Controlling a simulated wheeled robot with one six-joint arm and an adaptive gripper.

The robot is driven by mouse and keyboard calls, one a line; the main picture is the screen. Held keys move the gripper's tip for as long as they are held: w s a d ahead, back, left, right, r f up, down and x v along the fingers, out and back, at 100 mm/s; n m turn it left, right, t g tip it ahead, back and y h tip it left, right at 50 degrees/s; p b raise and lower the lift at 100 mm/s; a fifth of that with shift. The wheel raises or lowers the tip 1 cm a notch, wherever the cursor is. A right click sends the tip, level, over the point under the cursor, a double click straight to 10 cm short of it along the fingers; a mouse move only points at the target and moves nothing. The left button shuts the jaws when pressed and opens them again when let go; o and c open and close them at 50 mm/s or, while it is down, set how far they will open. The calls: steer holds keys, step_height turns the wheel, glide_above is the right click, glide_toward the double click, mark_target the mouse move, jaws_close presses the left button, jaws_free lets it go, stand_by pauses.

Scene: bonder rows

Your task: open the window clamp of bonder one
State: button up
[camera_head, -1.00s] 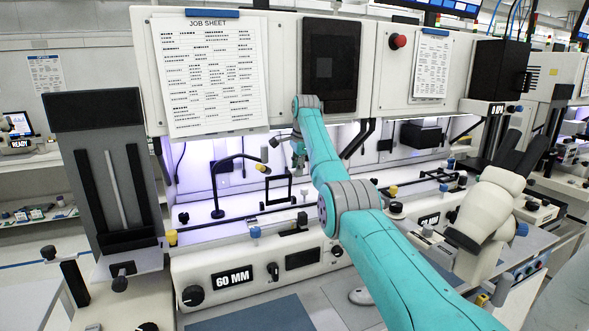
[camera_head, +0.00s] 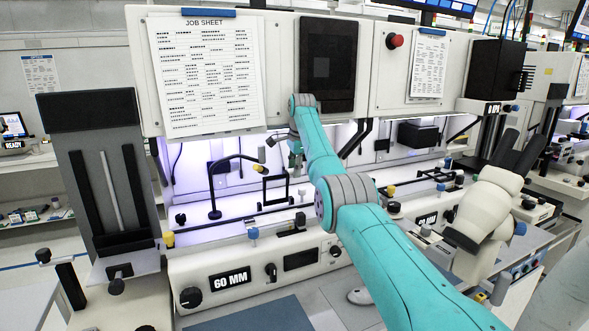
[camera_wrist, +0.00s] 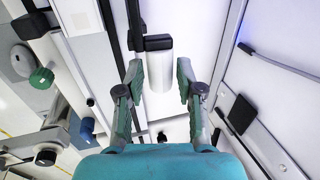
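The bonder with the "60 MM" panel (camera_head: 230,279) stands in front of me; no label seen names it bonder one. A black square frame (camera_head: 265,189) stands upright on its lit work stage and may be the window clamp; I cannot tell whether it is open. My gripper (camera_head: 296,158) hangs by the stage, beyond my teal arm, and is partly hidden. In the wrist view my gripper (camera_wrist: 162,82) is open. A white cylinder (camera_wrist: 158,72) with a dark cap shows between its fingers, apart from the right one; I cannot tell whether the left one touches it.
A black gooseneck lamp (camera_head: 214,190) stands left of the frame. A job sheet (camera_head: 205,70) and a dark screen (camera_head: 328,62) overhang the stage. A red button (camera_head: 394,41) is at the upper right. A blue mat (camera_head: 255,316) lies in front.

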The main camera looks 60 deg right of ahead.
steer(key=v, duration=1.2)
stand_by(0.4)
